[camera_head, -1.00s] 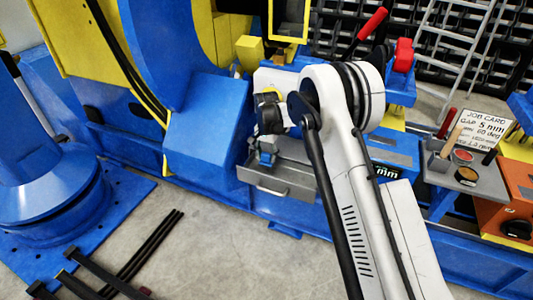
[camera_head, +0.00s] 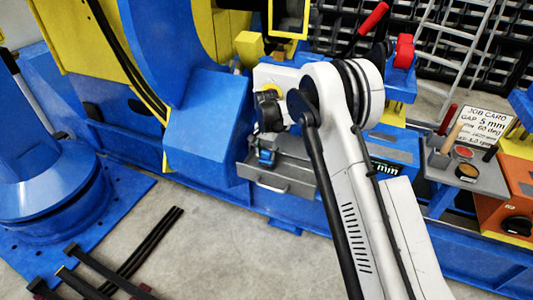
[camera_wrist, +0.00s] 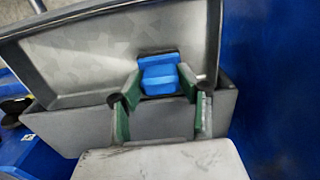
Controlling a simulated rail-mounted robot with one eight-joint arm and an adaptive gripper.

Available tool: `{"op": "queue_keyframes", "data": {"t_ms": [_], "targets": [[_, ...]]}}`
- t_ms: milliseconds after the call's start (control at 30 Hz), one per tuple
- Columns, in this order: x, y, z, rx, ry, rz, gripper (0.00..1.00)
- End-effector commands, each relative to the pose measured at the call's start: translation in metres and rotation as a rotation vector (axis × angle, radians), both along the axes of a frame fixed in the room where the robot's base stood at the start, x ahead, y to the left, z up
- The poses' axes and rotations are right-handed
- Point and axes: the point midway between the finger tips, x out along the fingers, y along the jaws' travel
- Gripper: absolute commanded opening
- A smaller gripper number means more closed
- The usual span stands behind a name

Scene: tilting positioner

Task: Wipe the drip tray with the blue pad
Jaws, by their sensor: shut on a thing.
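The blue pad (camera_wrist: 159,75) is held between the green-lined fingers of my gripper (camera_wrist: 158,92) in the wrist view. My gripper is shut on it, and the pad lies over the near part of the grey metal drip tray (camera_wrist: 85,60). I cannot tell whether the pad touches the tray floor. In the head view the drip tray (camera_head: 285,186) juts from the blue machine, with a handle on its front. The blue pad (camera_head: 266,156) shows small there, below my wrist at the tray's left part. My arm hides the tray's right part.
A side table (camera_head: 480,182) with small pots and brushes stands at the right, by a job card (camera_head: 480,127). A large blue positioner arm (camera_head: 205,140) rises close left of the tray. The floor (camera_head: 215,240) in front is clear, apart from dark bars (camera_head: 140,250).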

Motion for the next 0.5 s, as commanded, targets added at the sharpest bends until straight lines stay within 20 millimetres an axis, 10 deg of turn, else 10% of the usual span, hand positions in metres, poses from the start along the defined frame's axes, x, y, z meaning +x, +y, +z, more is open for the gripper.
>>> {"op": "queue_keyframes", "data": {"t_ms": [500], "targets": [[0.0000, 0.0000, -0.0094, 0.000, 0.000, 0.000, 0.14]]}}
